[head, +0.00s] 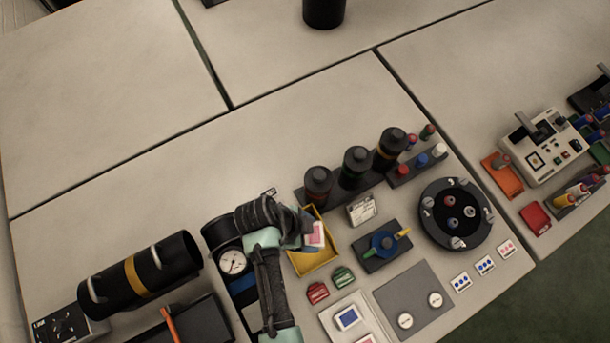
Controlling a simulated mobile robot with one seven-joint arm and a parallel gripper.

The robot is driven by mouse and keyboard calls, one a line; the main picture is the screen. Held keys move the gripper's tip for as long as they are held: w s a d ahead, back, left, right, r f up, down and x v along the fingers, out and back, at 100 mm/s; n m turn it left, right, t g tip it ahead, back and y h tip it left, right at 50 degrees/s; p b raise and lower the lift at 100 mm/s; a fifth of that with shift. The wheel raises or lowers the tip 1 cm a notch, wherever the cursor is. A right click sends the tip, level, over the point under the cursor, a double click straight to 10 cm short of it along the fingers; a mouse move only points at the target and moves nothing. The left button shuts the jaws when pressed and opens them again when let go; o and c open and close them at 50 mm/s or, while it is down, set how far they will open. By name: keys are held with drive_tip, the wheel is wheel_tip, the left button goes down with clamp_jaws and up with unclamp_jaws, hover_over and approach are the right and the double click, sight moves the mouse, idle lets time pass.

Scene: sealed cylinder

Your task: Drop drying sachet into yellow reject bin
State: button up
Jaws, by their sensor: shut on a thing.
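The yellow reject bin (325,262) is an open square tray near the middle of the bench. My gripper (306,238) comes from the lower left and is over the bin, hiding part of its left side. It is shut on a small pink and white packet, the drying sachet (316,234). In this view the sachet overlaps the bin's upper part. Its exact height above the bin is hard to tell. The fingertips are small and partly hidden by the wrist.
A black cylinder with a yellow band (134,283) lies at the left, beside a round gauge (232,262). A rack of dark-capped bottles (355,166) stands behind the bin. A blue valve with a yellow handle (384,244) and a black round carousel (455,232) are to the right.

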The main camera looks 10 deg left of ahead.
wheel_tip(320, 180, down, 4)
drive_tip(key=b, duration=0.3)
drive_tip(key=shift+f, duration=0.25)
drive_tip(key=o, duration=1.3)
drive_tip(key=shift+c, duration=0.2)
drive_tip(key=shift+r, duration=0.1)
drive_tip(key=b+v, duration=0.2)
drive_tip(key=v, duration=1.1)
drive_tip(key=shift+w, duration=0.1)
